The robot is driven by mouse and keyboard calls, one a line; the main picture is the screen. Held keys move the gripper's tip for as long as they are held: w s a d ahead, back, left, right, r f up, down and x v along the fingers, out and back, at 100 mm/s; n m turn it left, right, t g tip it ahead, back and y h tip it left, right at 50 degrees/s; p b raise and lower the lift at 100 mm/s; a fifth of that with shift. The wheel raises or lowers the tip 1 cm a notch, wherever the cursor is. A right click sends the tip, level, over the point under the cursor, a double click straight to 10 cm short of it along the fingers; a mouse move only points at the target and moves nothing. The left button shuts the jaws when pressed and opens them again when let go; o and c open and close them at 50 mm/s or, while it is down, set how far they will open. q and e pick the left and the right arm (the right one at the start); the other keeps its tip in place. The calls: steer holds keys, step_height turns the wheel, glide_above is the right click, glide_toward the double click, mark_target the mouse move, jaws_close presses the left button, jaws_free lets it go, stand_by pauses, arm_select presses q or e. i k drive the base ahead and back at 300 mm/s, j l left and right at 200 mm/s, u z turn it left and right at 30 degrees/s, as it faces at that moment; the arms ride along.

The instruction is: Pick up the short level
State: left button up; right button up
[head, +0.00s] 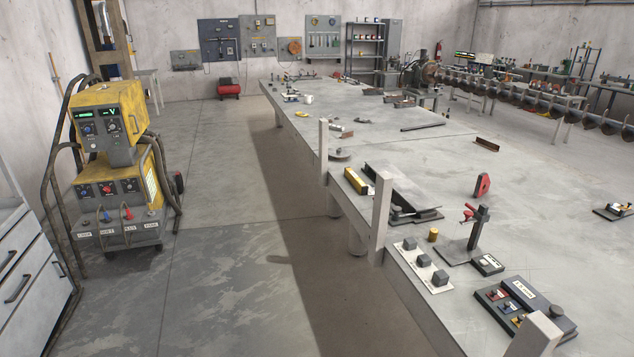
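A short yellow bar (356,181) with dark parts lies near the left edge of the long grey table, between two upright pale posts. It looks like the short level, but it is too small to be sure. A dark flat plate or angle piece lies right beside it and runs to the right. Neither of my grippers shows in the head view, so I cannot see whether they hold anything.
Pale posts (381,213) rise along the edge of the table (480,270). Nearby are a dark stand (475,232), a white strip with grey blocks (423,266) and a dark control box (524,303). A yellow welding machine (110,150) stands left; the floor between is clear.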

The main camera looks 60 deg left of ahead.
mark_target(359, 185)
steer(key=u, duration=1.8)
steer(key=i+j, duration=0.2)
steer(key=i, duration=0.3)
steer(key=i+j, duration=0.2)
steer(key=i, duration=0.35)
steer(key=i+j, duration=0.2)
steer(key=i, duration=0.3)
steer(key=i+j, duration=0.2)
steer(key=i, duration=0.3)
steer(key=i+j, duration=0.2)
steer(key=i, duration=0.35)
steer(key=i+j, duration=0.2)
steer(key=i, duration=0.3)
steer(key=i+j, duration=0.2)
steer(key=i, duration=0.35)
